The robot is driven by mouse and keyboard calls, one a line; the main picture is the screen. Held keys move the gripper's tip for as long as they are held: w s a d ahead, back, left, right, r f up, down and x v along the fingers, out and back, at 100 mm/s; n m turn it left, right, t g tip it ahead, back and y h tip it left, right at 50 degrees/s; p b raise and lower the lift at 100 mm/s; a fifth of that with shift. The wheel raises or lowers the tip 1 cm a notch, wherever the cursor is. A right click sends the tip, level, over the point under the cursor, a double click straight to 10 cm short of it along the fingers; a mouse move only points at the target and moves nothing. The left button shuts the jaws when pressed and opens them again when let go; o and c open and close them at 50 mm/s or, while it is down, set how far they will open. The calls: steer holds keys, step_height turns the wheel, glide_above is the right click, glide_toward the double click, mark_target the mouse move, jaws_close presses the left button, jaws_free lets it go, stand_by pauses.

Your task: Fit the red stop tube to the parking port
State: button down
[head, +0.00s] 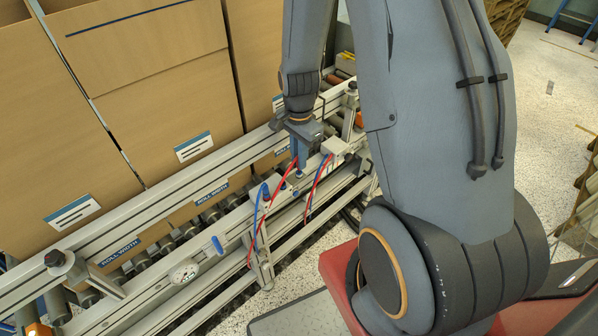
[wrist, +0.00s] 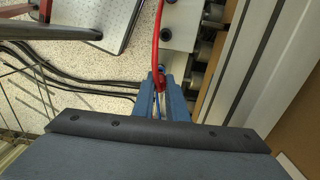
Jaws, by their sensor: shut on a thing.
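My gripper (wrist: 162,88) is shut on the end of a red tube (wrist: 155,45) in the wrist view; the tube runs up out of the picture from between the blue fingers. In the head view my gripper (head: 300,166) points down at the conveyor's near rail, and a red tube (head: 280,184) curves from it down to the left. A pale block (wrist: 182,30) with dark blue round fittings (wrist: 194,13) lies just beyond the fingertips in the wrist view. I cannot tell which fitting is the parking port, and the tube's tip is hidden between the fingers.
Another pale block (head: 334,146) with red and blue tubes sits right of my gripper. A blue tube (head: 257,210) and a round gauge (head: 184,272) are along the rail (head: 215,238). Large cartons (head: 160,130) stand behind. Black cables (wrist: 75,78) lie on the speckled floor.

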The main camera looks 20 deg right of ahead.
steer(key=shift+f+b, duration=0.5)
steer(key=shift+f, duration=0.6)
stand_by(0.6)
steer(key=c, duration=1.7)
jaws_free()
step_height(320, 180, up, 7)
steer(key=shift+r+b, duration=0.2)
steer(key=shift+b, duration=0.45)
steer(key=shift+r, duration=0.2)
steer(key=shift+s+a+r+n, duration=0.2)
steer(key=shift+r+n, duration=0.1)
steer(key=shift+r, duration=0.05)
steer(key=s+a+r+n, duration=0.2)
steer(key=s+n, duration=0.1)
steer(key=n, duration=0.1)
steer(key=s+a+r+n, duration=0.1)
steer(key=s+r+n, duration=0.2)
steer(key=s+n, duration=0.1)
steer(key=s+a+r+n+t, duration=0.1)
steer(key=s+a+r+n, duration=0.1)
steer(key=s+n, duration=0.2)
steer(key=shift+a+r+n, duration=0.35)
steer(key=shift+n, duration=0.55)
